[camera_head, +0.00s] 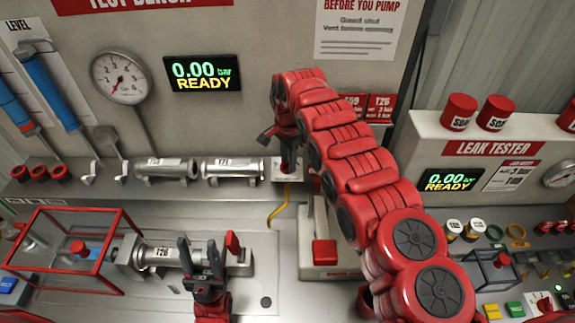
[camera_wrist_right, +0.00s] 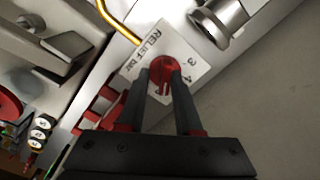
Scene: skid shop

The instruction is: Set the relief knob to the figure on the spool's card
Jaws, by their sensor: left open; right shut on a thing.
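The relief knob (camera_wrist_right: 163,70) is red and sits on a white plate (camera_wrist_right: 146,52) lettered "RELIEF bar", with figures 3 and 4 at its right. A pale line on the knob points down the wrist picture; its exact setting is unclear. My right gripper (camera_wrist_right: 161,80) is shut on the knob. In the head view it (camera_head: 288,150) stands over the plate (camera_head: 287,177). A grey spool (camera_head: 172,257) marked T26 lies in the bench fixture. My left gripper (camera_head: 204,268) is open and empty in front of it. The red T26 card (camera_head: 381,107) is partly hidden by my right arm; its small print is blurred.
Two more spools (camera_head: 166,169) (camera_head: 232,169) lie on the back ledge. A red-framed guard (camera_head: 72,232) stands left of the fixture. A red block (camera_head: 325,252) stands right of it. The test bench display (camera_head: 202,73) reads 0.00 bar, READY. The leak tester (camera_head: 490,150) is at right.

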